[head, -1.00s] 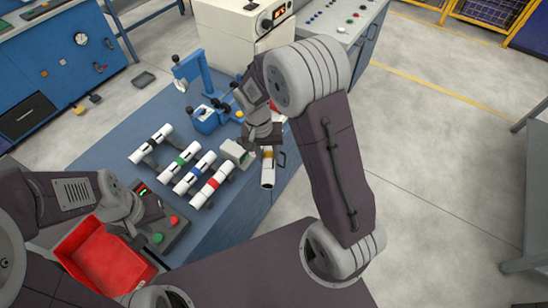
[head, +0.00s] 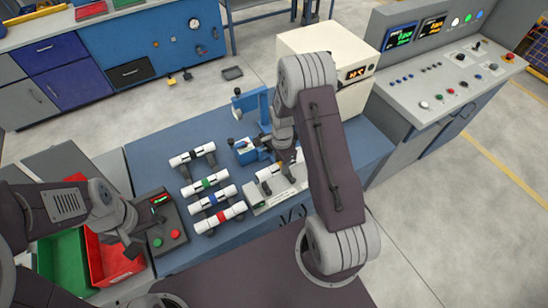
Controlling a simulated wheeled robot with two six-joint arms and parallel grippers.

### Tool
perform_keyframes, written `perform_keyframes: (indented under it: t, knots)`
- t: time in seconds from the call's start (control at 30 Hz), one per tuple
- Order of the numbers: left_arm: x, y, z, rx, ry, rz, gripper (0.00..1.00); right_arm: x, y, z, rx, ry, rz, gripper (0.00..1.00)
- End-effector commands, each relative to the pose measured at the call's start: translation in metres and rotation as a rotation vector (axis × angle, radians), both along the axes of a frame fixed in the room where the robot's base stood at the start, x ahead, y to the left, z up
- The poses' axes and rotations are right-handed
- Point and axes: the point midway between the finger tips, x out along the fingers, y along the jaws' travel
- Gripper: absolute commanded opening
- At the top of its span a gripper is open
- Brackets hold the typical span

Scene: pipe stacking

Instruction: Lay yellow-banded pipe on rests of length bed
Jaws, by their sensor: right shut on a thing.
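The yellow-banded pipe (head: 266,173) is white and sits at my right gripper (head: 287,160), which is shut on it; my arm hides much of it. The pipe shows just behind and above a grey bed-like fixture (head: 258,203), probably the length bed. I cannot tell whether the pipe touches its rests. My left gripper (head: 134,248) hangs over the left end of the table near the red bin, away from the pipes. Its fingers are too small to read.
White pipes with black (head: 192,155), green (head: 204,184), blue (head: 209,200) and red (head: 220,217) bands lie on dark rests. A blue clamp stand (head: 250,104) is behind. A button box (head: 162,223), red bin (head: 110,262) and green bin (head: 63,262) are at left.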

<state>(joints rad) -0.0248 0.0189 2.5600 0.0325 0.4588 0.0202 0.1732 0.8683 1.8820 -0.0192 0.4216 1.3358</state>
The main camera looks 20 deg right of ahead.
Motion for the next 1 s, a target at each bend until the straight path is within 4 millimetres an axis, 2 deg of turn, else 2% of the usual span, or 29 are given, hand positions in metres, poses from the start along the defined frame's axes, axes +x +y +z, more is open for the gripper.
perform_keyframes:
  t: [0.17, 0.37, 1.0]
  knots:
    - [0.0, 0.0, 0.0, 0.0, 0.0, 0.0, 0.36, 0.001, -0.002, 0.0, 0.0, -0.011, -0.004, 0.0]
    - [0.0, 0.0, -0.008, 0.0, 0.0, 0.0, 0.36, 0.0, -0.002, -0.009, 0.001, -0.01, -0.002, 0.0]
    - [0.0, 0.0, -0.067, 0.0, 0.0, 0.0, 0.36, 0.0, -0.001, -0.083, 0.001, -0.009, -0.001, 0.0]
